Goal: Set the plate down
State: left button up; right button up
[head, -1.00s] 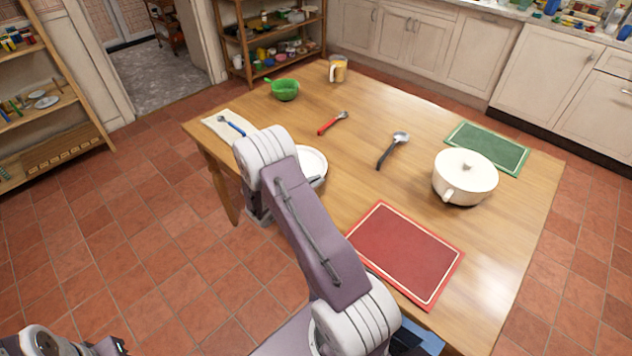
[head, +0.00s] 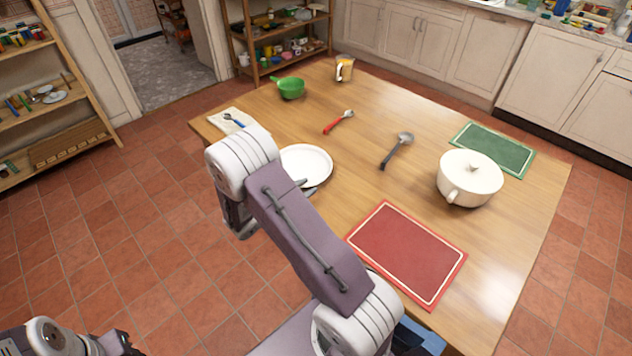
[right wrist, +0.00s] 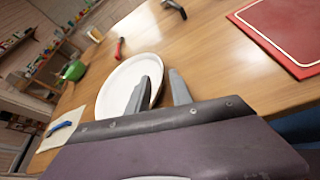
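The white plate (head: 308,158) looks level at the near left side of the wooden table, seemingly on its surface. It also shows in the right wrist view (right wrist: 115,88). My right gripper (right wrist: 158,90) is at the plate's near rim, one finger over the plate and the other outside the rim. The fingers stand apart, with a gap beside the rim, so it looks open. In the head view my right gripper (head: 306,187) is partly hidden by my arm. My left gripper (head: 124,344) shows only partly at the lower left, away from the table; its fingers are unclear.
On the table (head: 365,125) are a red mat (head: 407,252), a white pot (head: 470,177), a green mat (head: 493,148), a dark ladle (head: 396,151), a red-handled spoon (head: 338,122), a green pan (head: 290,88), a mug (head: 344,69) and a cloth with a blue-handled utensil (head: 232,121).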

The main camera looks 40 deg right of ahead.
jog(key=v, duration=0.3)
jog(key=shift+s+a+r, duration=0.1)
jog(key=shift+a+r, duration=0.05)
jog(key=shift+a, duration=0.2)
